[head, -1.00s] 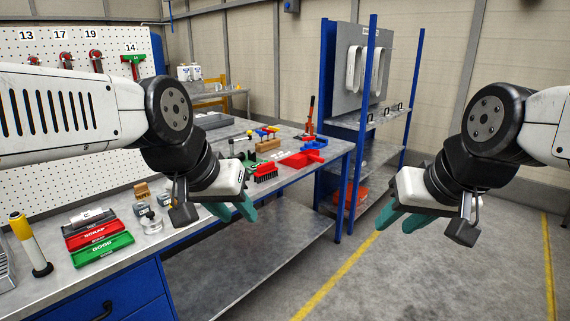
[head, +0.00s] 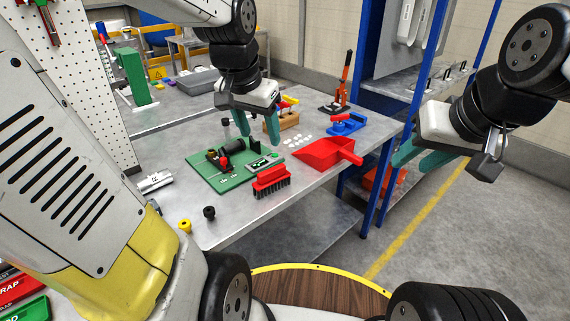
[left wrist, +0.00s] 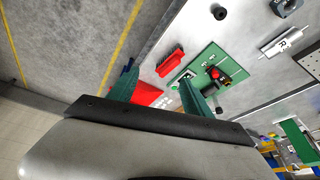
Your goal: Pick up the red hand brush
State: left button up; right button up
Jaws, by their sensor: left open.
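The red hand brush (head: 271,182) lies on the grey workbench near its front edge, dark bristles facing the front. It also shows in the left wrist view (left wrist: 170,62), beyond the fingers and apart from them. My left gripper (head: 260,128) is open and empty above the bench, behind the brush in the head view. Its green fingers (left wrist: 158,90) are spread in the left wrist view. My right gripper (head: 425,160) is held in the air right of the bench, with nothing seen between its green fingers.
A green board (head: 213,171) with dark parts lies left of the brush. A red dustpan (head: 322,153) lies to its right, with a blue fixture (head: 346,125) behind. A black knob (head: 209,212) and a yellow one (head: 185,226) stand at front left. Bare bench surrounds the brush's front.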

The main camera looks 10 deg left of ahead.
pick_arm(q)
jog(key=w+f+m+g, duration=0.2)
jog(key=w+f, duration=0.3)
jog(key=w, duration=0.2)
jog(key=m+g, duration=0.1)
jog(key=m, duration=0.1)
send_near(272, 177)
jog(key=shift+m+g+y, duration=0.4)
jog(key=shift+m+g, duration=0.1)
jog(key=shift+m, duration=0.1)
jog(key=w+f, duration=0.2)
jog(key=f, duration=0.1)
jog(key=shift+w+d+f, duration=0.1)
jog(key=shift+d+f, duration=0.05)
jog(key=shift+f, duration=0.05)
notch_tip(272, 177, down, 8)
jog(key=shift+r, duration=0.1)
grip_shut()
jog(key=shift+r, duration=0.1)
